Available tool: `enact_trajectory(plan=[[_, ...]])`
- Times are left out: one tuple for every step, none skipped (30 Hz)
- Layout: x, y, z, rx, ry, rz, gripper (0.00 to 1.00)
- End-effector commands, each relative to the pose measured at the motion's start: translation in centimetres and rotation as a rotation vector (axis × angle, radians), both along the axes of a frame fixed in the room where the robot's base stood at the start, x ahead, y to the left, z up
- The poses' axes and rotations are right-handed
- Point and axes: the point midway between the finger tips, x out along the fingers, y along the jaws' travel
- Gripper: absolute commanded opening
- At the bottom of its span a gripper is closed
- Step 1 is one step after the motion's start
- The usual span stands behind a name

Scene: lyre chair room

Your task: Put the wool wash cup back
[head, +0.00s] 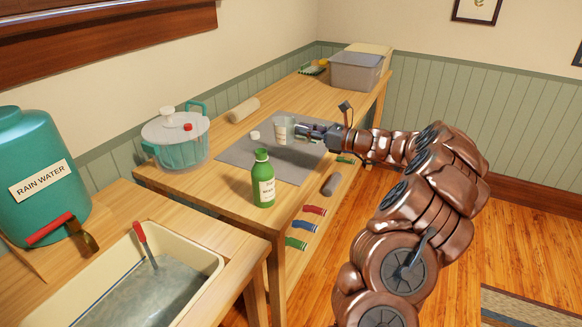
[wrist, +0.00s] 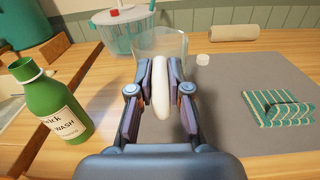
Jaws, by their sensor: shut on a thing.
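The clear cup (head: 283,131) with a white handle is at my gripper's tip, over the grey mat (head: 240,152). In the wrist view the cup (wrist: 168,44) is straight ahead, and my gripper (wrist: 161,80) is shut on its white handle (wrist: 160,95). The cup looks upright; I cannot tell whether its base touches the mat. My gripper (head: 302,131) also shows in the head view. The green wool wash bottle (head: 263,180) stands near the table's front edge, left of my gripper in the wrist view (wrist: 48,105). A small white cap (head: 255,135) lies on the mat.
A striped green cloth (wrist: 280,110) lies folded on the mat, right of my gripper. Behind are a pale roll (head: 243,110) and a lidded teal pot (head: 178,142). A grey bin (head: 356,72) stands at the far end. A water-filled sink (head: 150,285) is at lower left.

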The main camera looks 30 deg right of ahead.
Motion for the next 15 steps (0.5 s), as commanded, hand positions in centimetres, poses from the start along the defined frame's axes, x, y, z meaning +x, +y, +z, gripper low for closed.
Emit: enact_trajectory(plan=[[0.0, 0.0, -1.0, 0.005, 0.004, 0.0, 0.0], [0.0, 0.0, -1.5, 0.005, 0.004, 0.0, 0.0], [0.0, 0.0, -2.3, 0.006, 0.005, 0.0, 0.0], [0.0, 0.0, -2.8, 0.006, 0.005, 0.001, 0.0], [0.0, 0.0, -3.3, 0.006, 0.005, 0.001, 0.0], [0.0, 0.1, -3.9, 0.005, 0.004, 0.001, 0.0], [0.0, 0.1, -4.2, 0.005, 0.003, 0.001, 0.0], [0.0, 0.1, -4.5, 0.005, 0.003, 0.002, 0.0], [0.0, 0.1, -4.9, 0.004, 0.003, 0.002, 0.0], [0.0, 0.1, -5.1, 0.003, 0.002, 0.002, 0.0], [0.0, 0.1, -5.2, 0.003, 0.001, 0.003, 0.0], [0.0, 0.1, -5.4, 0.002, 0.001, 0.003, 0.0], [0.0, 0.2, -5.5, 0.002, 0.001, 0.003, 0.0], [0.0, 0.2, -5.7, 0.003, 0.001, 0.003, 0.0], [0.0, 0.2, -6.0, 0.004, 0.002, 0.003, 0.0]])
